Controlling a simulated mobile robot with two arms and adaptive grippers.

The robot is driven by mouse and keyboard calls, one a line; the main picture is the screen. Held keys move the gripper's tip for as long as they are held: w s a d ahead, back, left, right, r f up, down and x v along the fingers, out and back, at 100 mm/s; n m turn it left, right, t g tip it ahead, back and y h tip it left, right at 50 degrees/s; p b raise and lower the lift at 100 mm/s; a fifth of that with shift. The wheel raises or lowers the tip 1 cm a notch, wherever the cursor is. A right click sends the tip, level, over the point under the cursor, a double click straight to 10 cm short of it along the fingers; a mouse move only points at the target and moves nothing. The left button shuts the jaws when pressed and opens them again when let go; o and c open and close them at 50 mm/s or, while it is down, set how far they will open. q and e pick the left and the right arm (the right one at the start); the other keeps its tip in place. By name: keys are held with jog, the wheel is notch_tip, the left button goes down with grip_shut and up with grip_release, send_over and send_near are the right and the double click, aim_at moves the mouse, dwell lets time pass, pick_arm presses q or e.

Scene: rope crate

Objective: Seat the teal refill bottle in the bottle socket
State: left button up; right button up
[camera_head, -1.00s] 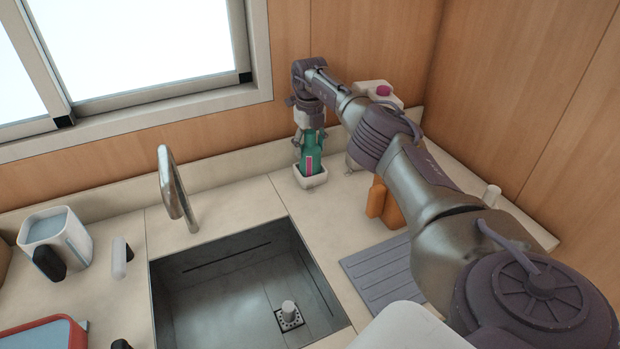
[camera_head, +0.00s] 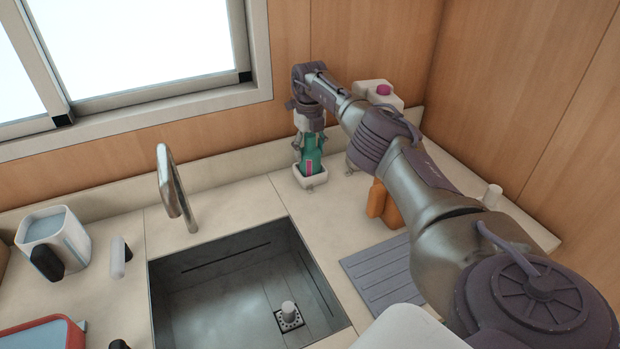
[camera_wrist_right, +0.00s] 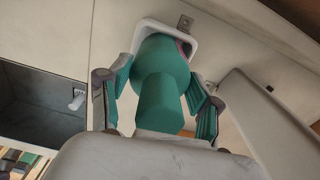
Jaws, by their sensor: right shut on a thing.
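The teal refill bottle (camera_head: 312,155) stands upright, with a pink label, on the counter behind the sink. Its lower end is inside the white square bottle socket (camera_head: 312,182). My right gripper (camera_head: 311,143) comes from above and is shut on the bottle. In the right wrist view the bottle (camera_wrist_right: 160,100) lies between the two teal-padded fingers of the right gripper (camera_wrist_right: 158,82), its base within the socket's white rim (camera_wrist_right: 146,28). Whether the base rests on the socket's floor is hidden. My left gripper is not in view.
The sink (camera_head: 240,290) and curved faucet (camera_head: 172,185) are left of the socket. A white dispenser with a magenta button (camera_head: 384,90) and an orange object (camera_head: 378,200) stand close on the right. A grey ridged mat (camera_head: 375,270) lies in front.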

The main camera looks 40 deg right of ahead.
jog(key=shift+f, duration=0.35)
dwell(0.3)
jog(key=o, duration=1.5)
notch_tip(320, 180, up, 12)
jog(key=shift+f, duration=0.1)
